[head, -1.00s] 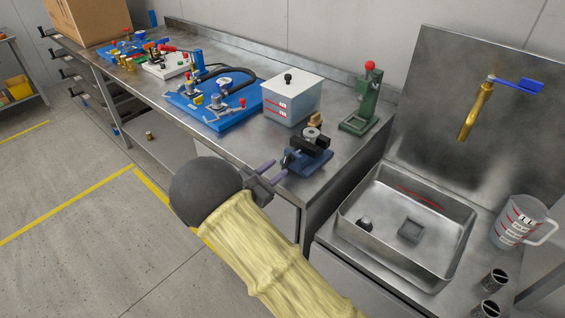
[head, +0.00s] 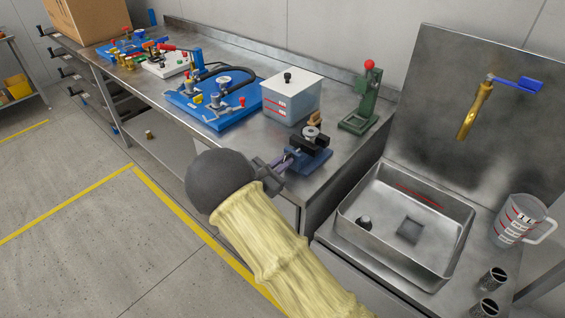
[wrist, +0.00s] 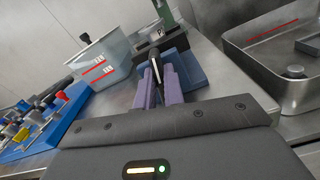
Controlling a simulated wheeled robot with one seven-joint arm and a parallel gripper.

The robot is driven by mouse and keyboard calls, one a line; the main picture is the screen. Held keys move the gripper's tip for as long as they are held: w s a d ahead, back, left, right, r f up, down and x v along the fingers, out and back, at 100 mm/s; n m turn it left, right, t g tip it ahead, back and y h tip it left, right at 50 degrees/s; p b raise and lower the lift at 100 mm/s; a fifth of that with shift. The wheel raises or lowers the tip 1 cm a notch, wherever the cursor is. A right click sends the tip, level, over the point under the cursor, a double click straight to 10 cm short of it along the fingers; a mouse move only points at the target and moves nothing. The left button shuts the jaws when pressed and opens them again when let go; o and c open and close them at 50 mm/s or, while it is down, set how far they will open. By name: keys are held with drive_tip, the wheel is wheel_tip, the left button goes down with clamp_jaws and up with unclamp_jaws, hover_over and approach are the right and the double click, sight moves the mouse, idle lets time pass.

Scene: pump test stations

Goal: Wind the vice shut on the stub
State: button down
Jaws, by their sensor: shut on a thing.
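The vice (head: 313,162) has a blue base and dark jaws and stands near the bench's front edge, close to its right end. A round grey metal piece (head: 311,132), which looks like the stub, sits at the top of the vice; I cannot tell how tightly the jaws meet it. My gripper (head: 285,162) is at the front of the vice. In the wrist view its purple fingers (wrist: 158,87) are shut on the black vice handle (wrist: 156,69). The vice body (wrist: 190,72) is just beyond, partly hidden by the fingers and handle.
A lidded clear tank (head: 290,98) stands behind and left of the vice, and a green press (head: 360,100) behind it to the right. A blue pump board (head: 212,115) lies further left. A steel sink (head: 405,225) and measuring jug (head: 517,220) are at right.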

drive_tip(key=m+b, duration=0.2)
drive_tip(key=b, duration=0.1)
drive_tip(key=shift+f+m, duration=0.3)
drive_tip(key=shift+m, duration=0.1)
drive_tip(key=shift+s+m+b, duration=0.1)
drive_tip(key=shift+m+b, duration=0.7)
drive_tip(key=shift+b, duration=0.2)
drive_tip(key=shift+r+m, duration=0.2)
drive_tip(key=shift+m, duration=0.2)
drive_tip(key=c, duration=1.5)
unclamp_jaws()
drive_tip(key=v, duration=1.7)
drive_tip(key=shift+s, duration=0.2)
drive_tip(key=shift+a, duration=0.15)
